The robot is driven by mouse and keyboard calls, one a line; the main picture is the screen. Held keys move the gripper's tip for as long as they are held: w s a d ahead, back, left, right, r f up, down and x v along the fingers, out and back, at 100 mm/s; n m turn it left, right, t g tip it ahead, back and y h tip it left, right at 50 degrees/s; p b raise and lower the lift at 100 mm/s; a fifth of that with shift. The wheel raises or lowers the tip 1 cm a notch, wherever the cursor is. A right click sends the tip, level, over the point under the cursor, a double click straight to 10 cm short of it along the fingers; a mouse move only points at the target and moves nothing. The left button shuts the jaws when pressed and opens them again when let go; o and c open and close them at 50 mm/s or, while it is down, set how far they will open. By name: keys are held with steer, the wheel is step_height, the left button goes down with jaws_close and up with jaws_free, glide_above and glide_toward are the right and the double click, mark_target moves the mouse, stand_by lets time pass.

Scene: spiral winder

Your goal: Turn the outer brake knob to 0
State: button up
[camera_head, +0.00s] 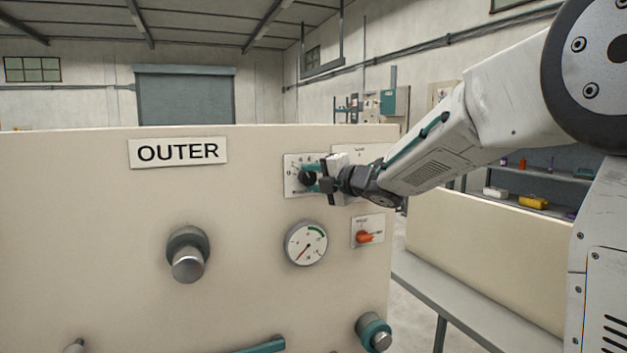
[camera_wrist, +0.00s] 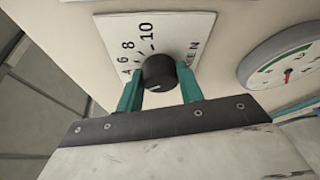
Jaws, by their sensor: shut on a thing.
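The outer brake knob (camera_head: 307,178) is round and black, on a white scale plate (camera_head: 291,187) high on the panel marked OUTER. In the wrist view the knob (camera_wrist: 158,70) sits between the two teal fingers of my gripper (camera_wrist: 160,80), which is shut on it. The plate (camera_wrist: 112,28) there shows 6, 8 and 10; the rest of the scale is partly hidden by the fingers. A pale mark shows on the knob's face, but I cannot tell which number it points to. In the head view my gripper (camera_head: 314,178) reaches the knob from the right.
A round gauge (camera_head: 306,243) sits just below the plate, with a red-orange switch (camera_head: 364,237) to its right. A spindle (camera_head: 187,255) sticks out at the left, and another (camera_head: 375,333) at the lower right. The OUTER sign (camera_head: 178,152) is at upper left.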

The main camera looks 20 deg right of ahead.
steer(key=n, duration=0.1)
steer(key=n+g+h, duration=0.1)
steer(key=n, duration=0.1)
steer(key=shift+a+r+n+h, duration=0.1)
steer(key=shift+r+n+h, duration=0.05)
steer(key=shift+n+h, duration=0.15)
steer(key=shift+a+n+g+h, duration=0.1)
steer(key=shift+n+g+h, duration=0.2)
steer(key=shift+n+h, duration=1)
steer(key=shift+n, duration=0.5)
steer(key=o, duration=1)
steer(key=shift+r, duration=0.1)
steer(key=v, duration=0.7)
steer(key=shift+s+d, duration=0.2)
steer(key=shift+s, duration=0.15)
